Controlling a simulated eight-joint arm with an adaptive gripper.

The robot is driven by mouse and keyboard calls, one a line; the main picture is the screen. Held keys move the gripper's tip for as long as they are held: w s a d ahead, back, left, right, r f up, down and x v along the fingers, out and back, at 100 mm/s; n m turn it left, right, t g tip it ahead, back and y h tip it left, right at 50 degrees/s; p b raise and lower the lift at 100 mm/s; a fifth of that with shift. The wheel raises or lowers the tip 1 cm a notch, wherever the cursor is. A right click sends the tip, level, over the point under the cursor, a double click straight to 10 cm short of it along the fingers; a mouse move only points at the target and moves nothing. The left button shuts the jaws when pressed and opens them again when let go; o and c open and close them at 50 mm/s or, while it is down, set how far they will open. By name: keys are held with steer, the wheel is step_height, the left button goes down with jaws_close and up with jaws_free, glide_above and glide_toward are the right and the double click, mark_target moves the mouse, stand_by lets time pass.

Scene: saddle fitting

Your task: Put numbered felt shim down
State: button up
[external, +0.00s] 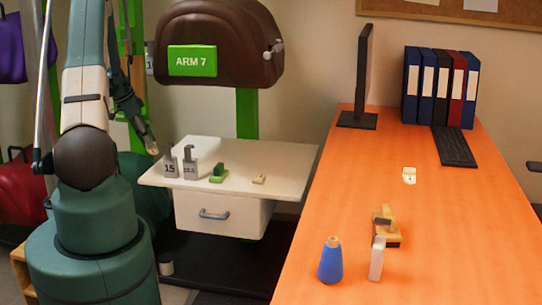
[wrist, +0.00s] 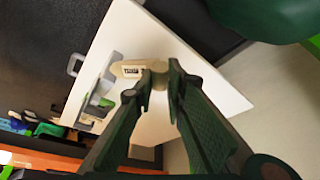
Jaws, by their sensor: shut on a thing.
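My gripper (external: 152,150) is at the left corner of the white cart top (external: 285,160); I cannot tell its exact height over it. In the wrist view my gripper (wrist: 160,78) has its fingertips closed on a small beige piece, which appears to be the numbered felt shim (wrist: 131,69). A dark printed label shows on its pale face, but the number is too small to read. The fingers hide part of the shim. White cart top (wrist: 215,90) shows beneath and around the fingertips.
Two grey blocks, one marked 15 (external: 170,167), stand near the gripper on the cart. A green piece (external: 218,174) and a small beige piece (external: 259,179) lie further right. The saddle marked ARM 7 (external: 215,50) is behind. The cart's front right is clear.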

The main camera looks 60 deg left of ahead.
steer(key=w+a+f, duration=0.1)
steer(key=a+f, duration=0.1)
steer(key=a, duration=0.3)
steer(key=a+f+n, duration=0.1)
steer(key=a+f, duration=0.2)
steer(key=a, duration=0.3)
steer(key=shift+w+f+b, duration=0.3)
steer(key=shift+w+f, duration=0.05)
steer(key=shift+d, duration=0.1)
steer(key=w+d+b, duration=0.3)
steer(key=w+d, duration=0.9)
steer(key=shift+w+d, duration=0.35)
steer(key=shift+w, duration=0.05)
steer(key=shift+f+b, duration=0.65)
steer(key=shift+f, duration=1.1)
steer(key=shift+f, duration=0.2)
steer(key=o, duration=0.7)
